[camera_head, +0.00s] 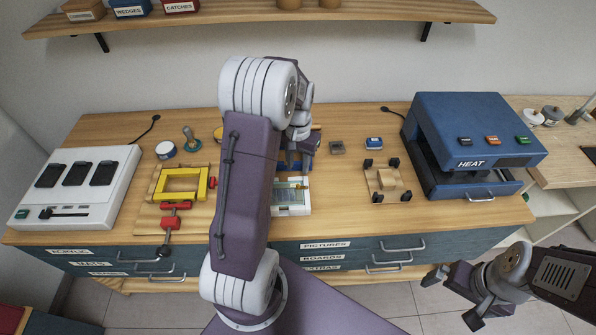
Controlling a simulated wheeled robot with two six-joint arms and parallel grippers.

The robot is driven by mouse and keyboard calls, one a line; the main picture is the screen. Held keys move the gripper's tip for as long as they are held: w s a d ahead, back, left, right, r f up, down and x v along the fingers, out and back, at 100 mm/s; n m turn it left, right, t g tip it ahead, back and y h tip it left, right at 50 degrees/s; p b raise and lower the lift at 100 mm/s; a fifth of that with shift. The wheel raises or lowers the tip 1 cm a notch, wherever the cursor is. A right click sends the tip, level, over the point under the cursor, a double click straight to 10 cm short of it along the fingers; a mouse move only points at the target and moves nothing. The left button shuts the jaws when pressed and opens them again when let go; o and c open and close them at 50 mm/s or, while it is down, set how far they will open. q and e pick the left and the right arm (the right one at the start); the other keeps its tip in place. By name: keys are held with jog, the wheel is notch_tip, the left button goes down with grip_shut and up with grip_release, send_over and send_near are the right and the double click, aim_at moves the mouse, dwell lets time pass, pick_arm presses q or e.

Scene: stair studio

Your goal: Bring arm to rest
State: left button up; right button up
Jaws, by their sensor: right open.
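My left arm reaches up through the middle of the picture over the workbench. Its gripper (297,163) is at the middle of the bench, near a small white framed item (290,197). The arm's own links hide much of this gripper, so I cannot tell whether its jaws are open or shut, or whether it touches anything. My right gripper (452,298) is open and empty at the lower right, in front of the bench and over the floor.
The wooden bench (340,222) carries a white panel with dark pads (77,183), a yellow frame in a red clamp (181,184), a small wooden jig (384,181) and a blue heat press (470,135). A shelf (370,10) hangs above. Floor (400,300) is clear at the front.

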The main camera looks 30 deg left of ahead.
dwell(0.4)
pick_arm(q)
jog(key=s+d+r+m, duration=0.3)
jog(key=s+d+r, duration=0.1)
jog(key=d, duration=0.6)
jog(key=s+d+f+n+t, duration=0.1)
jog(key=s+d+f, duration=0.2)
jog(key=s, duration=0.6)
jog(key=shift+f, duration=0.15)
jog(key=shift+s, duration=0.15)
